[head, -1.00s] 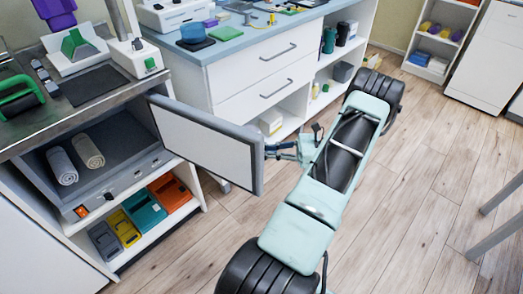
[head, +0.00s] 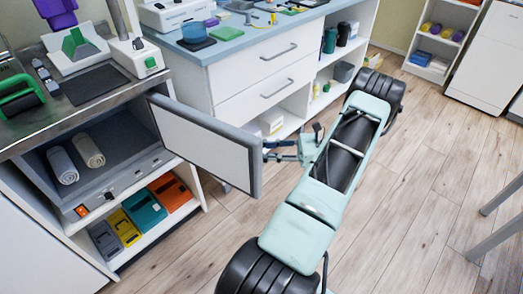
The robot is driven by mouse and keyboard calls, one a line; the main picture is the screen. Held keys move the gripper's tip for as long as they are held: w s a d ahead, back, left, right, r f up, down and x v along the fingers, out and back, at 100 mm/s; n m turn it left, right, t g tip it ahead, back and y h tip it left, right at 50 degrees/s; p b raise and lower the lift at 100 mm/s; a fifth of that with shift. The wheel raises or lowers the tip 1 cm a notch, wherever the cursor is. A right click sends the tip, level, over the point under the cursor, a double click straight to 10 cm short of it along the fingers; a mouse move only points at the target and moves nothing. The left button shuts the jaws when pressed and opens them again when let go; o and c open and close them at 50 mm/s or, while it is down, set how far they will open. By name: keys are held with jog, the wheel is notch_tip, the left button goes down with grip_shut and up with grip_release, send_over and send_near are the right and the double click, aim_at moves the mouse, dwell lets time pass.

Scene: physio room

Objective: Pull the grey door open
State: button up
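The grey door (head: 205,142) with a pale inner panel stands wide open, swung out to the right of a grey cabinet. The cabinet's dark inside (head: 112,133) shows, with two rolled towels, one grey (head: 62,165) and one beige (head: 88,151). My gripper (head: 268,151) is just right of the door's free edge, at the end of my arm. Its fingertips are small and partly hidden by the door edge. I cannot tell whether it touches the door or whether it is open or shut.
A shelf below the cabinet holds an orange bin (head: 169,192), a teal bin (head: 144,209) and other bins. A white drawer unit (head: 262,80) with a blue top stands behind the door. Wooden floor (head: 420,200) is free to the right.

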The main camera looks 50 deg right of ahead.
jog(key=v, duration=1.1)
jog(key=shift+s+d, duration=0.25)
jog(key=shift+s, duration=0.05)
